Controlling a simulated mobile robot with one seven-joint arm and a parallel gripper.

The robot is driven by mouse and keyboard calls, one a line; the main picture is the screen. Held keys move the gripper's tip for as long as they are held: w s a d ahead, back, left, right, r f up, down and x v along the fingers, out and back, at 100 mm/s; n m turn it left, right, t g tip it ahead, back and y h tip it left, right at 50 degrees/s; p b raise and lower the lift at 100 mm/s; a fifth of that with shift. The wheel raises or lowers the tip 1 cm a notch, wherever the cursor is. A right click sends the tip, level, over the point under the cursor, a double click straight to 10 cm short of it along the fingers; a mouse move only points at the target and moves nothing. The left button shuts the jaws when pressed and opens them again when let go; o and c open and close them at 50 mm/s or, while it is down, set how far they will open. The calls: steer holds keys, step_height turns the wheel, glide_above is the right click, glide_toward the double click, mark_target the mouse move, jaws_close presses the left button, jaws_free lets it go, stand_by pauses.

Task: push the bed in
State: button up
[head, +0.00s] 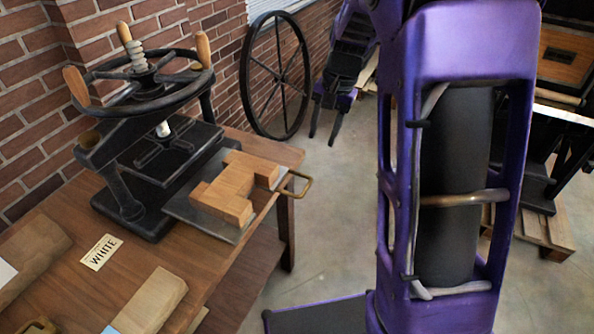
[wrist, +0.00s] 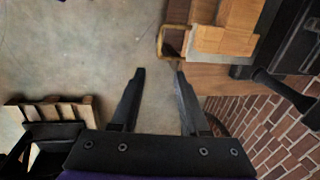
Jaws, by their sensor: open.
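The press (head: 150,130) is black, with a wheel and wooden knobs, and stands on a wooden table. Its bed (head: 182,207), a flat grey plate, sticks out to the right from under the press. Wooden blocks (head: 232,185) lie on the bed. A brass loop handle (head: 298,184) is at the bed's outer end; it also shows in the wrist view (wrist: 160,43). My gripper (head: 324,138) is open and empty, beyond the table's right end. In the wrist view its fingertips (wrist: 160,72) point toward the handle, with the right finger closer to it. They look apart from the handle.
A paper label (head: 101,252) and wrapped packets (head: 150,300) lie on the table (head: 60,265). A spoked wheel (head: 276,75) leans on the brick wall. Other equipment stands on a pallet (head: 535,225) at the right. The floor (head: 335,210) beside the table is clear.

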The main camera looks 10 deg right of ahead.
mark_target(307, 187)
steer(key=a+f, duration=0.1)
steer(key=f, duration=0.4)
steer(key=w+f+b, duration=0.1)
steer(key=f, duration=0.5)
steer(key=a+f, duration=0.1)
steer(key=f, duration=0.5)
steer(key=shift+w+a+f+b, duration=0.1)
steer(key=shift+w+a+b, duration=0.2)
steer(key=shift+b, duration=0.1)
jaws_close()
stand_by(0.5)
